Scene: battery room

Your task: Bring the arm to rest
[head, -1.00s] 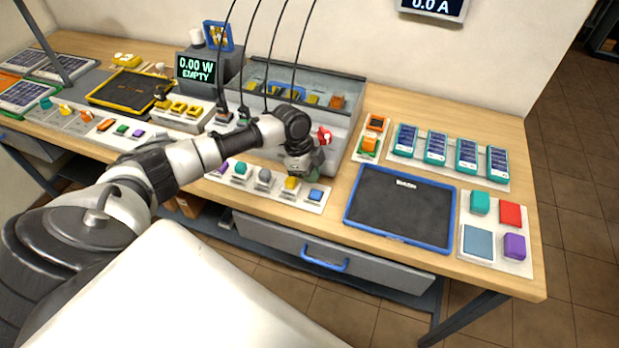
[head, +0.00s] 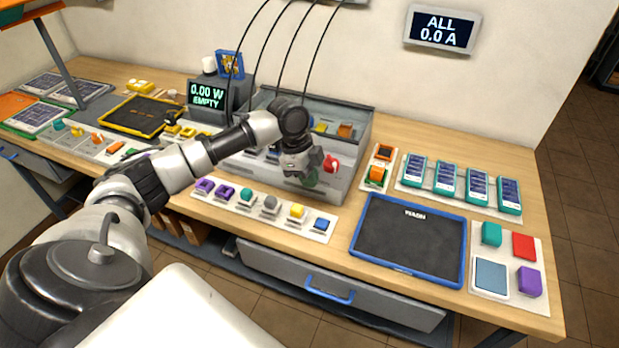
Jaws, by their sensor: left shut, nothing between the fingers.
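My left arm comes in from the left and reaches over the workbench (head: 455,155). Its left gripper (head: 308,180) points down in front of the grey open-topped box (head: 348,135), near a red knob (head: 331,163) on the box's front. The gripper is shut with nothing in it; its fingertips are small and partly dark against the box. A green round part (head: 311,178) shows right by the fingertips. My right gripper is not in the picture.
A blue-rimmed black mat (head: 408,240) lies right of the gripper. A strip of coloured blocks (head: 270,205) runs along the front edge. Blue battery-like modules (head: 446,178) stand at the back right. Black cables hang above the box. A display (head: 208,94) reads 0.00 W EMPTY.

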